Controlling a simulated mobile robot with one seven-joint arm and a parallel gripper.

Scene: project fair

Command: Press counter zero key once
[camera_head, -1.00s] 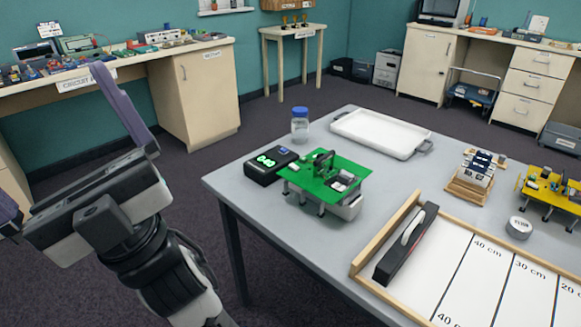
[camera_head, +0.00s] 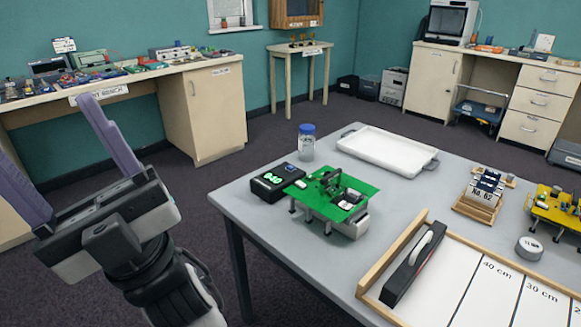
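A black box with a glowing green digit display (camera_head: 273,178), apparently the counter, sits near the table's left edge. A small pale spot (camera_head: 300,184) shows at its right side; I cannot tell whether this is the zero key. A green circuit board on legs (camera_head: 335,195) stands just right of the box. My gripper (camera_head: 45,128), with two purple fingers spread apart, is open and empty. It is off the table to the left, well apart from the black box.
The grey table (camera_head: 262,222) also holds a lidded jar (camera_head: 306,142), a white tray (camera_head: 388,150), a wooden block stand (camera_head: 483,195), a yellow board (camera_head: 555,208) and a wood-framed measuring board (camera_head: 480,285). A cluttered bench (camera_head: 205,110) stands behind my gripper.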

